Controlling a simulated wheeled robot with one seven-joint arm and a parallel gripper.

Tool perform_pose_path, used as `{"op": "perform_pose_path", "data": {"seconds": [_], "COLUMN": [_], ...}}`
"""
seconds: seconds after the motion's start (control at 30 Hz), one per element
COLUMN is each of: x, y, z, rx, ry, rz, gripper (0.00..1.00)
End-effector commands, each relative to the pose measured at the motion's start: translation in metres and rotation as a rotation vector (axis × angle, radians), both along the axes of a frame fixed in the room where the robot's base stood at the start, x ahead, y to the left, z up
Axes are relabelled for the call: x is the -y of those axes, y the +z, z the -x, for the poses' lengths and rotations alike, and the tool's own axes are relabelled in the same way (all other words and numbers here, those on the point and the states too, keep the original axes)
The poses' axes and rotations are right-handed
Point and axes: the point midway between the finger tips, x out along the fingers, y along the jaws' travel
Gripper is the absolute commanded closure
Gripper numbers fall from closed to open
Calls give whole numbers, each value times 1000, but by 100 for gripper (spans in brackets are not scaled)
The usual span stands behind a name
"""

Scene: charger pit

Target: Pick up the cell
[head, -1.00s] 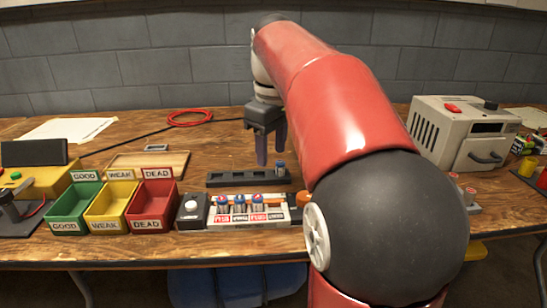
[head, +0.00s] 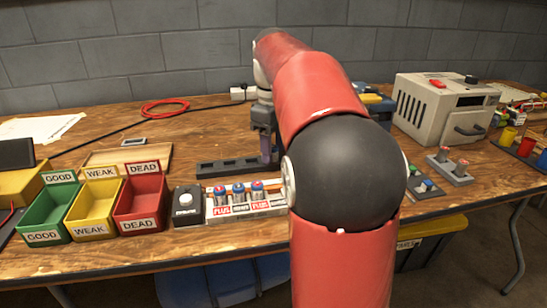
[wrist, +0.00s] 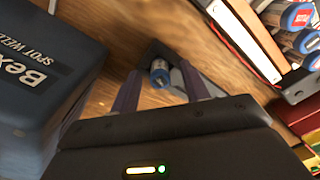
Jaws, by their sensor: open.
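A blue-and-silver cell (wrist: 159,72) shows in the wrist view between the purple fingers of my gripper (wrist: 160,76). It stands at the end of the dark tray (head: 222,167); in the head view my gripper (head: 268,148) hides it. My gripper is open, its fingers low at the tray's right end, one on either side of the cell in the wrist view. I cannot tell whether they touch it. Other cells (head: 239,193) with blue or red tops stand in the charger (head: 222,211) in front of the tray.
Green (head: 43,238), yellow (head: 90,230) and red (head: 137,225) bins labelled GOOD, WEAK and DEAD stand at left. A dark blue box (wrist: 40,75) is close beside my gripper in the wrist view. A grey machine (head: 445,108) stands at right.

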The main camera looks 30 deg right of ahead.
Motion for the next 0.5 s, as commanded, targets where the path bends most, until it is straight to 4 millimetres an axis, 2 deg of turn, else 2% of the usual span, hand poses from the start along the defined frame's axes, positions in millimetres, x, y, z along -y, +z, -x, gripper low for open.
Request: {"op": "perform_pose_path", "data": {"seconds": [0.17,0.2,0.5], "x": [0,0,0], "y": [0,0,0], "z": [0,0,0], "rx": [1,1,0], "ry": [0,0,0], "rz": [0,0,0], "gripper": [54,57,96]}}
